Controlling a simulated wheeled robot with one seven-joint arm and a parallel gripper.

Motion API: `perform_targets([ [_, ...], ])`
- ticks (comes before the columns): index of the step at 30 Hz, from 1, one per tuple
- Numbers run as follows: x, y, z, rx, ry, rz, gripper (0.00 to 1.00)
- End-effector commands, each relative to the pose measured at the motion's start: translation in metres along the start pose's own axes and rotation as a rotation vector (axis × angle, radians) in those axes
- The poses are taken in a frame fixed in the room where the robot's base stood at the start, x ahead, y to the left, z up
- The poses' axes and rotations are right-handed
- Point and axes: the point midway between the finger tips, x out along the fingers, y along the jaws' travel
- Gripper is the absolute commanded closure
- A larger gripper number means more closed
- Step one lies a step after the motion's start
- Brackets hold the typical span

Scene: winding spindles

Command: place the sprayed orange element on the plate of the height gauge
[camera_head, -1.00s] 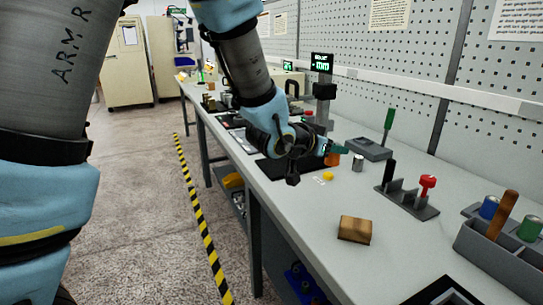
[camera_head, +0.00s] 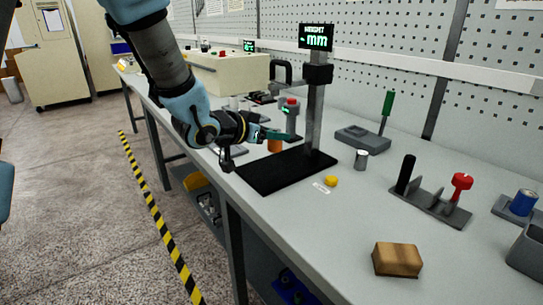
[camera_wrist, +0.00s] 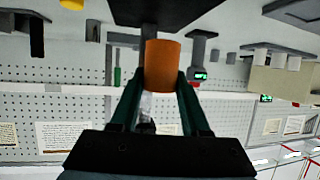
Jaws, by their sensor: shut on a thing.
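My gripper (camera_head: 283,136) is shut on the orange element (camera_head: 275,146), a short cylinder. In the wrist view the element (camera_wrist: 162,68) sits upright between the two green fingers (camera_wrist: 162,88). In the head view the element shows at the plate's far left edge. The plate also shows in the wrist view (camera_wrist: 165,12), just beyond the element. I cannot tell whether the element is over the plate or touching it.
A yellow piece (camera_head: 331,181) and a metal cylinder (camera_head: 361,160) stand right of the plate. A red-topped grey device (camera_head: 291,118) is behind my gripper. A wooden block (camera_head: 397,260) and a rack with a red handle (camera_head: 430,203) are nearer. Bare bench lies between.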

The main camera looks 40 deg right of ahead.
Motion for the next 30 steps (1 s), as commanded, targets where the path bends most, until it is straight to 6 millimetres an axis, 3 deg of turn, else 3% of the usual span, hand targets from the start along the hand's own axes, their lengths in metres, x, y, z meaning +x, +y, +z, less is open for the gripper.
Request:
perform_targets([
  [13,0.02,-0.001,0.048,-0.001,-0.002,-0.001,1.0],
  [26,0.022,-0.001,0.055,0.001,0.001,-0.002,1.0],
  [27,0.022,-0.001,0.054,0.001,0.001,-0.002,0.51],
  [30,0.022,-0.001,0.053,0.001,0.0,-0.002,0.4],
])
